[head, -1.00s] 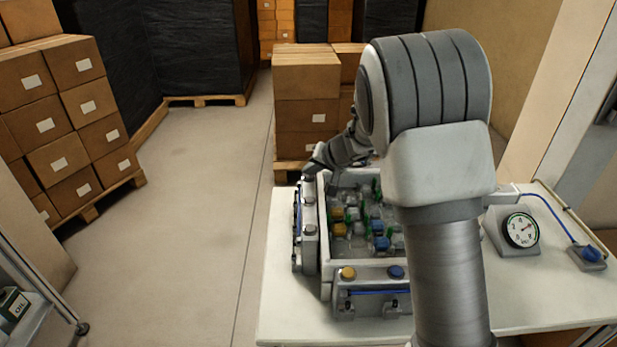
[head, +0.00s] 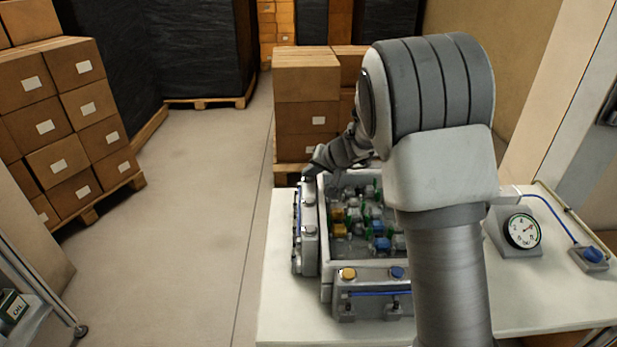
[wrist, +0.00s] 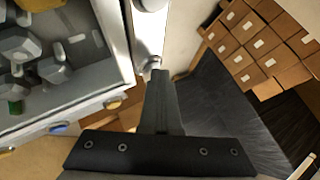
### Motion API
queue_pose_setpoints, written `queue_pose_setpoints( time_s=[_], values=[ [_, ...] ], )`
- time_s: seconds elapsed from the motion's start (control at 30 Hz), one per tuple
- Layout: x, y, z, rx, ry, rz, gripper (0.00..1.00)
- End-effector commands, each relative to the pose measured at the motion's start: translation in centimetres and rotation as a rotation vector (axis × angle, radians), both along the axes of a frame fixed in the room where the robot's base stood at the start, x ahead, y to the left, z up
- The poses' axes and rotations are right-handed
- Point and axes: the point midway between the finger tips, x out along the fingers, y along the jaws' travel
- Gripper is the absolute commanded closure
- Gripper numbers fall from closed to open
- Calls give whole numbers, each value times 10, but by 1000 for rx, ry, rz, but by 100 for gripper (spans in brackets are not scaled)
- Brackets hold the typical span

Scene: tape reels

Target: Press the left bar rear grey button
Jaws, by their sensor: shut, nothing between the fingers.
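The left bar (head: 309,250) is a pale grey strip along the left wall of the crate, with grey buttons on its top. Its front grey button (head: 310,230) and middle grey button (head: 309,202) show clearly in the head view. The rear grey button is hard to make out there, close to my gripper (head: 309,176). In the wrist view, a grey button (wrist: 151,65) at the end of the bar sits right at the tip of my shut fingers (wrist: 158,78). I cannot tell whether they touch. Another grey button (wrist: 150,4) is farther along the bar.
The crate (head: 325,285) holds several grey, yellow and blue pieces. A front bar (head: 372,289) carries a yellow button (head: 348,273) and a blue button (head: 397,272). A dial gauge (head: 522,230) and blue knob (head: 592,254) stand right. Boxes (head: 306,75) stand behind the table.

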Motion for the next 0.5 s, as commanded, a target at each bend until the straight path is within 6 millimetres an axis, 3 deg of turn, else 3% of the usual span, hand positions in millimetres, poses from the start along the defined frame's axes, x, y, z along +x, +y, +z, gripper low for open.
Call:
queue_pose_setpoints(
  time_s=[0.5],
  values=[
    [0,0,15,0,1,1,100]
  ],
)
